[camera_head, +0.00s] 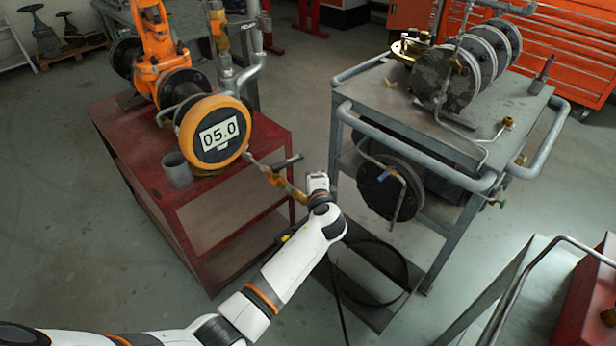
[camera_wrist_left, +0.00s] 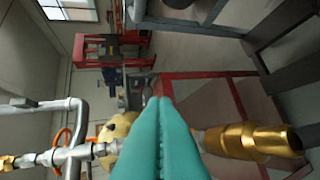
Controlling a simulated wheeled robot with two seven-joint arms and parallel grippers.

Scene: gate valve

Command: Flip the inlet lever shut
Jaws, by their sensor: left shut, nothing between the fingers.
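A grey lever handle (camera_head: 288,161) sticks out over a brass pipe fitting (camera_head: 284,184) beside the orange-rimmed gauge, which reads 05.0 (camera_head: 218,134). In the left wrist view a bent grey bar (camera_wrist_left: 48,105), seemingly this lever, lies left of the fingers. My left gripper (camera_head: 318,182) is at the outer end of the brass fitting; its fingers do not show clearly in the head view. In the wrist view the teal fingers (camera_wrist_left: 159,105) are shut and empty, with brass parts (camera_wrist_left: 250,141) behind them. I cannot tell whether they touch anything. My right gripper is not in view.
The gauge assembly stands on a red cart (camera_head: 215,211). A grey cart (camera_head: 405,120) with rails and a dark flange is close to the right of my left wrist. A gap of floor separates the carts. Another railed cart (camera_head: 500,295) is at the lower right.

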